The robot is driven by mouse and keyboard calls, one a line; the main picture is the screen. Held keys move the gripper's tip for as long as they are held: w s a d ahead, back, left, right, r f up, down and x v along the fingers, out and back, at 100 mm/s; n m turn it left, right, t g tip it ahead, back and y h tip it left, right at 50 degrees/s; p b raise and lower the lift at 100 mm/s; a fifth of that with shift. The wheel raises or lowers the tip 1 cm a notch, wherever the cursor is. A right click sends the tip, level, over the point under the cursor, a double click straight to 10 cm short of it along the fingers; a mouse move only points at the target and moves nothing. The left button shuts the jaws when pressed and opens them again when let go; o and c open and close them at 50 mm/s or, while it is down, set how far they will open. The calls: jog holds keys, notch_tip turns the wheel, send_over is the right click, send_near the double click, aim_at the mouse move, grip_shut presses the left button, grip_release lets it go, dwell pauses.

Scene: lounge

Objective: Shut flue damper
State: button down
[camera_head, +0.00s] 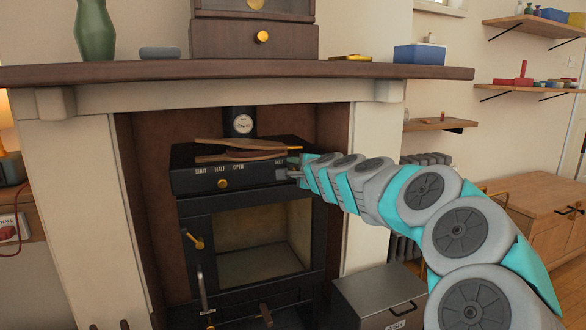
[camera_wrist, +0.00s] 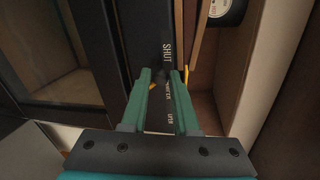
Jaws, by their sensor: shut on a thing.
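The black stove (camera_head: 250,225) stands in the fireplace. Its upper front panel carries the labels SHUT, HALF and OPEN from left to right. A small brass pointer (camera_head: 222,183) sits under HALF. My gripper (camera_head: 292,172) reaches in from the right at the panel's right end. In the wrist view, my green fingers (camera_wrist: 160,75) stand slightly apart, closed on a small dark part that I take as the damper handle (camera_wrist: 160,73). The fingers largely hide it. The SHUT label (camera_wrist: 166,52) lies beyond the fingertips.
A brown wooden object like bellows (camera_head: 240,150) lies on the stove top, near my gripper. The flue pipe with a gauge (camera_head: 241,123) rises behind it. The mantel (camera_head: 240,73) overhangs above. A grey ash box (camera_head: 378,295) stands at the lower right.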

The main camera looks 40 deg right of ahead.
jog(key=shift+d, duration=0.1)
jog(key=c, duration=0.7)
grip_release()
jog(key=shift+s, duration=0.1)
jog(key=shift+v, duration=3.85)
